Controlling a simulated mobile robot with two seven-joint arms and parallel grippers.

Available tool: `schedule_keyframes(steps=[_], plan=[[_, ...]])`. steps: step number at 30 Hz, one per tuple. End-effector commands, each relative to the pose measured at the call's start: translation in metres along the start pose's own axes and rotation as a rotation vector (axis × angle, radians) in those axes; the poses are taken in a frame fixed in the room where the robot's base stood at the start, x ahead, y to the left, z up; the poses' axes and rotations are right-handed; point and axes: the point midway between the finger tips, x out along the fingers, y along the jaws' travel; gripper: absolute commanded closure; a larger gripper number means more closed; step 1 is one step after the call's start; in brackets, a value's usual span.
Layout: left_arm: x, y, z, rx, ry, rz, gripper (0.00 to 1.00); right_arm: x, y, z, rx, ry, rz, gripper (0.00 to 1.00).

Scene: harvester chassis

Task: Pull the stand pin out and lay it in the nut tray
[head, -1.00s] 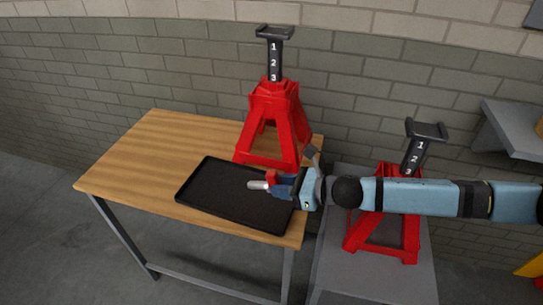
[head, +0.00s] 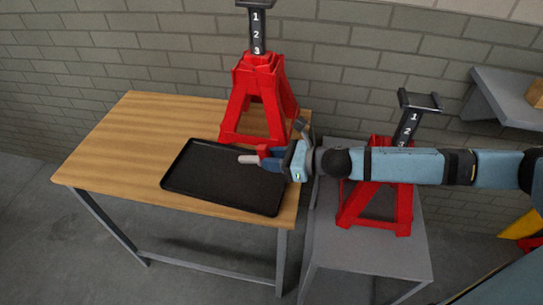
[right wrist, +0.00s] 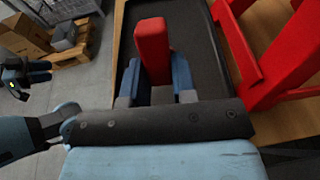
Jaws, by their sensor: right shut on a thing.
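The stand pin shows in the head view as a silver shaft (head: 247,159) with a red grip (head: 264,152). My right gripper (head: 268,161) is shut on it, above the back right part of the black nut tray (head: 215,185). In the right wrist view the pin's red grip (right wrist: 153,45) stands between my two blue fingers (right wrist: 155,85), with the tray (right wrist: 190,35) behind. I cannot tell whether the pin touches the tray. What seems to be my left gripper (right wrist: 38,72) is small and dark at the left edge of the right wrist view.
One red jack stand (head: 258,85) is on the wooden table (head: 110,150) behind the tray. Another (head: 375,205) stands on a grey bench (head: 400,260) to the right, partly behind my right arm. A grey wall shelf (head: 500,95) is at the right. The tray looks otherwise empty.

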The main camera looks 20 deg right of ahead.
Motion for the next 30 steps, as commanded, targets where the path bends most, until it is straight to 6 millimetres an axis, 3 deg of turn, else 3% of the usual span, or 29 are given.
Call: schedule_keyframes(steps=[15, 30], plan=[[0.010, 0.000, 0.007, 0.031, 0.038, 0.002, 0.57, 0.013, 0.000, -0.050, 0.001, -0.001, 0.000, 1.00], [0.009, 0.001, 0.008, 0.039, 0.043, 0.004, 0.57, 0.015, 0.000, -0.058, 0.001, -0.001, 0.000, 1.00]])
